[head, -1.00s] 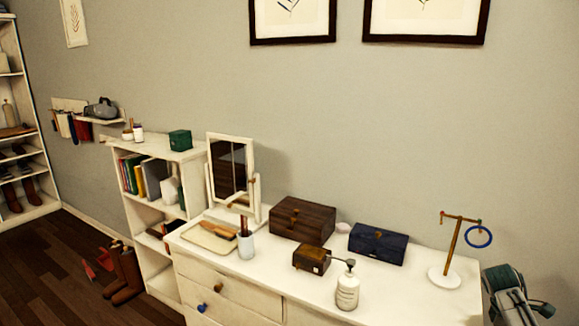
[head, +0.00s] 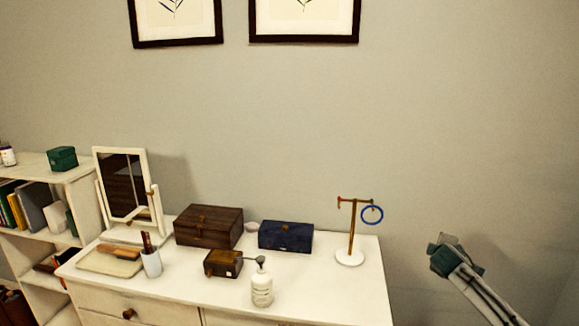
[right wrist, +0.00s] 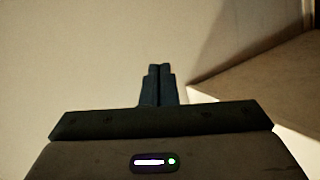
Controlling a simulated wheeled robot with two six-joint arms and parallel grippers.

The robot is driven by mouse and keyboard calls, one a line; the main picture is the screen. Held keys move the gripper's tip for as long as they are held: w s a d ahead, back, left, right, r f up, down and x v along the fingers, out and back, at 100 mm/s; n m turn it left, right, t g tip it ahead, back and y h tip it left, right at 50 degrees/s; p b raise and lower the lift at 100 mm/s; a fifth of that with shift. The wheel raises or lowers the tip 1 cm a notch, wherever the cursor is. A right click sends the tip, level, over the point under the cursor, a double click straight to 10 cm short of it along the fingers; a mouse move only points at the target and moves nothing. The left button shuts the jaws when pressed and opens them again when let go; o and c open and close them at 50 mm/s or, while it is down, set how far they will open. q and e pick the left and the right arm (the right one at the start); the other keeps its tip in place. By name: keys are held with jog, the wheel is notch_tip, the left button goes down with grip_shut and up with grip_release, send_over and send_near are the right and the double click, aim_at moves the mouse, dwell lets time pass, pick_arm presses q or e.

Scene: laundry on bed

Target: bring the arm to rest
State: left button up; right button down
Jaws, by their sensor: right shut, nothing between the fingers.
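My right arm (head: 470,275) shows at the lower right of the head view, in front of the wall and to the right of the dresser, apart from it. In the right wrist view my right gripper (right wrist: 160,70) has its two dark fingers together with nothing between them. Beyond them is a plain pale surface, with a brown surface at the right. My left gripper is in neither view.
The white dresser (head: 355,300) bears a mirror (head: 125,185), a brown box (head: 208,227), a blue box (head: 285,237), a small wooden box (head: 222,263), a white bottle (head: 262,290) and a stand with a blue ring (head: 372,215). A shelf (head: 45,165) stands left.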

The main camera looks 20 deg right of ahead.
jog(key=w+a+r+t+y, duration=0.5)
jog(key=w+a+r+t, duration=0.2)
jog(key=a+r+t, duration=0.15)
jog(key=s+f+m+g, duration=0.2)
jog(key=s+f, duration=0.2)
jog(key=f, duration=1.1)
jog(key=s+f+m+g, duration=0.1)
jog(key=s+f+g, duration=0.15)
jog(key=f, duration=1.15)
jog(key=s+a+f+m+g, duration=0.15)
jog(key=s+a+f, duration=0.25)
jog(key=s+f, duration=0.5)
jog(key=s+a+f+g, duration=0.3)
jog(key=s+f, duration=0.2)
jog(key=f, duration=0.8)
jog(key=s+a+f+g+y, duration=0.1)
jog(key=s+a+f+g, duration=0.1)
jog(key=s+a+f, duration=0.5)
jog(key=s+a+f+m+g+y, duration=0.1)
jog(key=s+a+f, duration=0.7)
jog(key=s, duration=1.1)
jog(key=s+a+f+m+g+y, duration=0.1)
jog(key=s+a+f+g, duration=0.3)
jog(key=s+a+f, duration=0.4)
jog(key=s+a+b, duration=0.1)
jog(key=s+a, duration=0.1)
jog(key=s, duration=0.3)
jog(key=shift+s+a+f+y, duration=0.2)
jog(key=shift+s+a+y, duration=0.1)
jog(key=shift+a+y, duration=0.1)
